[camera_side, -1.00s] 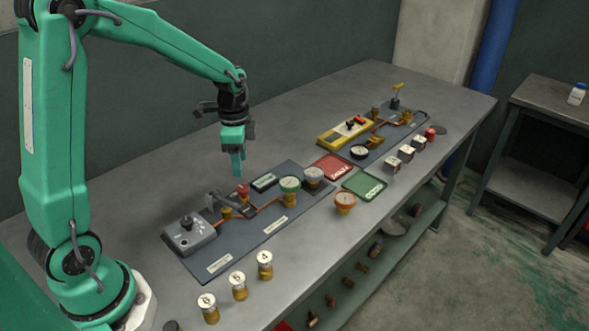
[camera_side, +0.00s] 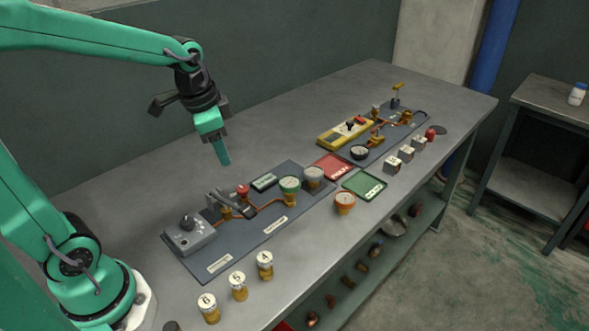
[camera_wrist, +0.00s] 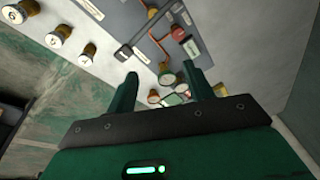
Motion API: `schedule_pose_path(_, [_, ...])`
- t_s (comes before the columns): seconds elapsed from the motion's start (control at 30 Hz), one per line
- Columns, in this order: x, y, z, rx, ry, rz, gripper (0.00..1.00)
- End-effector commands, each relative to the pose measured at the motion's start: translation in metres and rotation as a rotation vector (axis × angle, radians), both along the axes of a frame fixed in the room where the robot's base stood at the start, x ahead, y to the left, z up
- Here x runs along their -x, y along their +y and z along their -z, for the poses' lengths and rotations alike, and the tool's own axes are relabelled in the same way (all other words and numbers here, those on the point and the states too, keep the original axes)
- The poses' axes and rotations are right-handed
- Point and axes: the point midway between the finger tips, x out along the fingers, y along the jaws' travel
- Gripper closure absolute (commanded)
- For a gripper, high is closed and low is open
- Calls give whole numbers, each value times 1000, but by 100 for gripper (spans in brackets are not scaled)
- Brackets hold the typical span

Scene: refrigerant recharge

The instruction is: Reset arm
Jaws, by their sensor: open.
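My gripper (camera_side: 222,152) hangs above the workbench (camera_side: 130,205), over the back edge of the nearer dark panel (camera_side: 245,243). It is tilted and touches nothing. In the wrist view, my gripper's two green fingers (camera_wrist: 165,85) stand apart with nothing between them. Below it on the panel are a grey box with a black knob (camera_side: 190,236), a red knob (camera_side: 242,190), copper piping, a green-rimmed gauge (camera_side: 289,187) and a grey-topped gauge (camera_side: 314,176).
Several numbered brass cylinders (camera_side: 239,285) stand at the front edge. A red tray (camera_side: 332,166), a green tray (camera_side: 364,184) and an orange cup-shaped piece (camera_side: 344,202) lie mid-bench. A yellow device (camera_side: 345,133) and small metal blocks (camera_side: 405,153) are farther off. The bench's back strip is clear.

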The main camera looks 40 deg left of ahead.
Motion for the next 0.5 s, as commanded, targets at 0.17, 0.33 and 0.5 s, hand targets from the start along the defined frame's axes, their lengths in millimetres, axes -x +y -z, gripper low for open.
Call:
schedule_pose_path(0.17, [25, -10, -17, 26, -70, -96, 48])
schedule_pose_path(0.33, [49, -19, -28, 62, -133, -189, 48])
schedule_pose_path(0.5, [72, -26, -35, 104, -193, -279, 48])
